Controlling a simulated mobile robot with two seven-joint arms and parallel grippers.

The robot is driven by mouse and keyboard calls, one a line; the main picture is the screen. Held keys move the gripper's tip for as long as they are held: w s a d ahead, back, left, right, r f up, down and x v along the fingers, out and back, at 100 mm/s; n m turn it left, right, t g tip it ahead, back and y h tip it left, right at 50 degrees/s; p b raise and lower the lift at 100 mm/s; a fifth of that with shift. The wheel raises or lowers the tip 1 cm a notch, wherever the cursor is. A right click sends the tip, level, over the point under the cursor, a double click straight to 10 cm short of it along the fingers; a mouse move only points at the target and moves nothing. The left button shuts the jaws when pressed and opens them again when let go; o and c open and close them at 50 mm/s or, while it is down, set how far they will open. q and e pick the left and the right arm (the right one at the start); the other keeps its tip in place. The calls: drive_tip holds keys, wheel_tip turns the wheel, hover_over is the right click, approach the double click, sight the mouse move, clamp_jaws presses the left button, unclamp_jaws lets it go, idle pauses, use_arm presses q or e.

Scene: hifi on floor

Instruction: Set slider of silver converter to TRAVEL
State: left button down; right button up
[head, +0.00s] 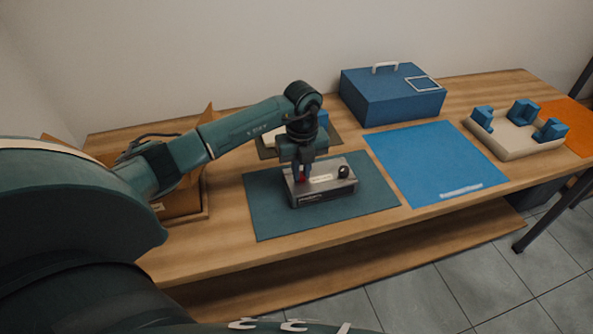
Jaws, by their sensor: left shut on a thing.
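The silver converter (326,190) sits on a dark green mat (268,213) near the middle of the bench. It has a black knob (344,172) on the right of its top and a pale label strip beside it. My left gripper (301,179) points down over the left part of the converter's top. It is shut on a small red piece, seemingly the slider (302,178), which the fingers mostly hide. The label words are too small to read, so the slider's setting cannot be told. My right gripper is not in view.
A blue toolbox (392,97) stands behind, with a blue mat (434,160) to the right. A beige fixture (513,137) with blue blocks stands farther right. An open cardboard box (182,205) is at the left, partly behind my arm. Another mat with items lies behind my gripper.

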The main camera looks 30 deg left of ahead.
sight(303, 174)
use_arm(q)
drive_tip(key=shift+w+d, duration=0.25)
drive_tip(key=shift+w, duration=0.1)
drive_tip(key=shift+s+a, duration=0.1)
drive_tip(key=c, duration=1.4)
unclamp_jaws()
drive_tip(key=shift+r, duration=0.1)
wheel_tip(303, 174, up, 13)
drive_tip(key=b, duration=0.1)
